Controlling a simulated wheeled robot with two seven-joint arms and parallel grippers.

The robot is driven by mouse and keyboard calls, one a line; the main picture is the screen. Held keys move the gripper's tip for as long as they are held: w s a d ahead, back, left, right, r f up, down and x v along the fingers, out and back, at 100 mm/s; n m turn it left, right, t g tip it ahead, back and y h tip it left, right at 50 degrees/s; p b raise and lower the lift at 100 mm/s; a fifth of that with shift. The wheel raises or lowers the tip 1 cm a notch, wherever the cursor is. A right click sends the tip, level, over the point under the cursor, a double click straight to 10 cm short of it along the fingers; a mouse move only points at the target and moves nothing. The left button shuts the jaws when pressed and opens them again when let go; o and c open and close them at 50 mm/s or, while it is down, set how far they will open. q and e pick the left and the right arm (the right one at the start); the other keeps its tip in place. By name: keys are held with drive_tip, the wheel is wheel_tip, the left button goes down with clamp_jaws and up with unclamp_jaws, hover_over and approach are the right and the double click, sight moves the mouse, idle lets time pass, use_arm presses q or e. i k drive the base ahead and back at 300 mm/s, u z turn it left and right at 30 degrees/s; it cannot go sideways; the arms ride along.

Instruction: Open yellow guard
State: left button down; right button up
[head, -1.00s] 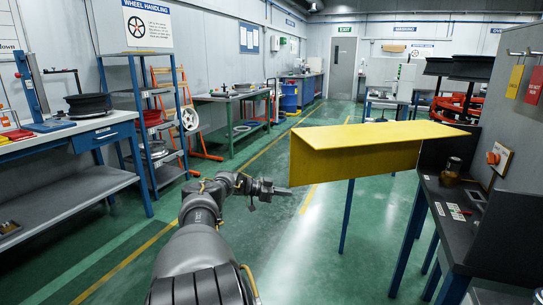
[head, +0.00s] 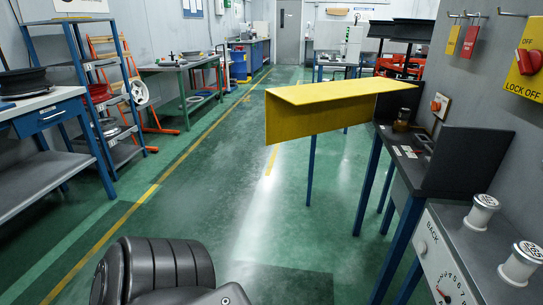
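The yellow guard (head: 322,113) is a bent sheet with a flat top and a front face hanging down. It stands out to the left from the dark-topped bench (head: 400,160), above the floor. Whether it is hinged, and where it is fixed, I cannot tell. Neither of my grippers is in view. Only a dark arm link of mine shows at the bottom left, well apart from the guard.
A grey cabinet (head: 447,277) with a dial and two white spools (head: 481,212) stands at the near right. Lockout tags and a red switch (head: 528,62) are on the right wall. Blue shelving (head: 85,80) stands left. The green floor between is open.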

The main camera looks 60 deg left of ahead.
sight(294, 112)
drive_tip(key=k, duration=1.25)
drive_tip(key=u, duration=0.95)
drive_tip(key=i, duration=1.6)
drive_tip(key=z, duration=0.6)
